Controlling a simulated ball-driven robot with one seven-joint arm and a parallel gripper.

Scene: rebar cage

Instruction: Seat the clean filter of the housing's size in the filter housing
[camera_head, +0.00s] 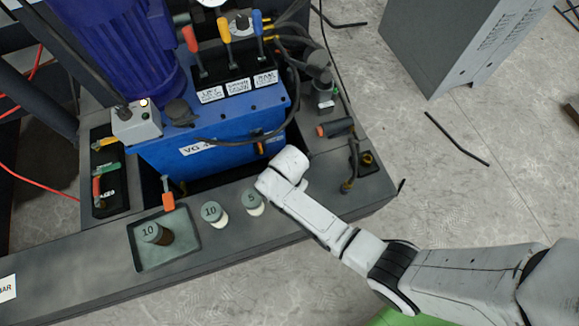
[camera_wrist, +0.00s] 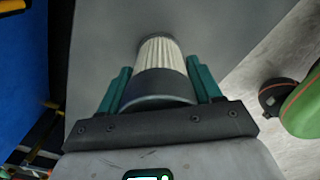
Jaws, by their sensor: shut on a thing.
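In the wrist view my gripper (camera_wrist: 160,72) is shut on a filter (camera_wrist: 159,56) with clean white pleats and a dark end cap, one teal finger on each side. Its size mark does not show. In the head view my arm's white end hides the fingers and most of this filter, above the grey deck. A clean filter marked 10 (camera_head: 212,213) and a clean filter marked 5 (camera_head: 253,204) stand on the deck to the left. A brown filter marked 10 (camera_head: 153,233) stands in the tray. I cannot clearly make out the filter housing.
The shallow tray (camera_head: 136,259) sits at the deck's left. The blue power unit (camera_head: 222,145), with levers and hoses, stands behind the filters. Small fittings and a black-and-orange part (camera_head: 367,158) are at the deck's right end. A grey cabinet (camera_head: 450,45) stands on the floor.

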